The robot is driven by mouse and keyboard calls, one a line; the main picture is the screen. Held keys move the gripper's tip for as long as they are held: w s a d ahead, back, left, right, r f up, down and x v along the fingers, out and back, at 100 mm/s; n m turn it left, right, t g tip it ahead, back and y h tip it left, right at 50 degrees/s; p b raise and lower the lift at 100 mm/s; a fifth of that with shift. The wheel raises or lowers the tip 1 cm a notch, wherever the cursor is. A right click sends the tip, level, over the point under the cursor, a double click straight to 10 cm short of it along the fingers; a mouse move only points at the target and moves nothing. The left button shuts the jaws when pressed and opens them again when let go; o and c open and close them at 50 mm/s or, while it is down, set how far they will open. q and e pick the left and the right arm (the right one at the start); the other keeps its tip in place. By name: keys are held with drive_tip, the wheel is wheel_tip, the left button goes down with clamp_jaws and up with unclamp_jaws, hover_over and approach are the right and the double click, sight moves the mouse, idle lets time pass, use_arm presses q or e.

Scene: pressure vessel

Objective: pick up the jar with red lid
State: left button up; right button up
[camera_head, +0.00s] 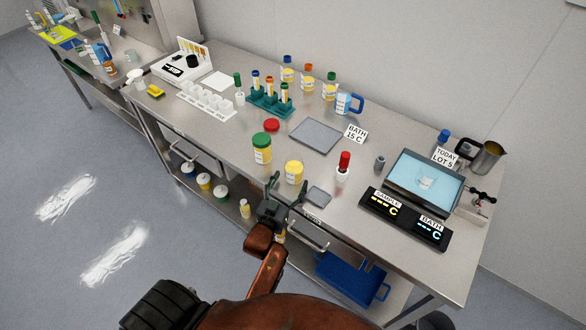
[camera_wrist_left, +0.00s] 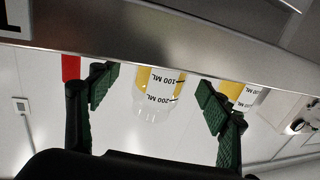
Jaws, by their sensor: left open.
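A clear jar (camera_head: 294,173) with yellow contents stands upright near the table's front edge; no lid shows on it. A red lid (camera_head: 271,125) appears to lie flat on the table farther back. My left gripper (camera_head: 289,181) is open in front of the jar. In the left wrist view, which is upside down, the jar (camera_wrist_left: 158,92) with its "100 ML" and "200 ML" marks shows between the spread fingers (camera_wrist_left: 158,95). I see no contact. My right gripper is not in view.
A green-lidded jar (camera_head: 262,149) stands left of the clear jar, and a red-topped bottle (camera_head: 343,165) to its right. A small grey pad (camera_head: 319,196) lies near the front edge. A grey mat (camera_head: 316,135), a tube rack (camera_head: 270,101) and a bath (camera_head: 424,180) are farther off.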

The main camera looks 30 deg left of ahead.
use_arm(q)
drive_tip(key=w, duration=0.2)
drive_tip(key=w+a, duration=0.1)
drive_tip(key=w, duration=0.2)
drive_tip(key=shift+r, duration=0.2)
drive_tip(key=c, duration=1.2)
drive_tip(key=shift+c, duration=0.6)
drive_tip(key=shift+r, duration=0.15)
